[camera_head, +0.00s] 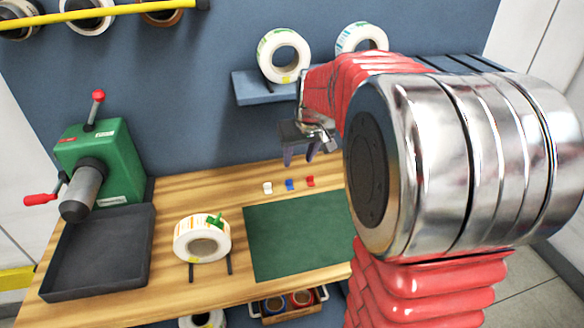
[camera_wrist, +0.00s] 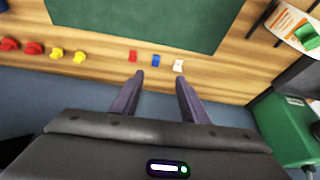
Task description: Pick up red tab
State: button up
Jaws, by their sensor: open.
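The small red tab (camera_head: 310,181) lies on the wooden workbench at the right end of a row of three tabs, just behind the green mat. It also shows in the wrist view (camera_wrist: 133,57), at the left end of the row. My gripper (camera_head: 302,160) is above the bench near the tabs, with its two fingers apart and nothing between them. In the wrist view the fingertips (camera_wrist: 161,77) point toward the tabs, and the red tab is just beyond and left of the left fingertip.
A blue tab (camera_head: 290,184) and a white tab (camera_head: 267,187) lie beside the red one. The green mat (camera_head: 300,235) is bare where seen. A label roll (camera_head: 190,240), black tray (camera_head: 148,245) and green machine (camera_head: 75,155) stand left. Red and yellow knobs (camera_wrist: 57,52) line the bench.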

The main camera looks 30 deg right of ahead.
jog(key=w+d+f, duration=0.4)
jog(key=d+f, duration=0.1)
jog(key=d, duration=0.4)
jog(key=shift+f+m, duration=0.15)
jog(key=shift+m, duration=0.25)
send_over(311, 179)
jog(key=s+a, duration=0.1)
jog(key=s, duration=0.1)
jog(key=shift+s+f, duration=0.2)
jog(key=shift+f, duration=3.8)
jog(key=shift+x, duration=2.6)
jog(key=shift+s+d, duration=0.1)
jog(key=shift+c, duration=0.5)
grip_shut()
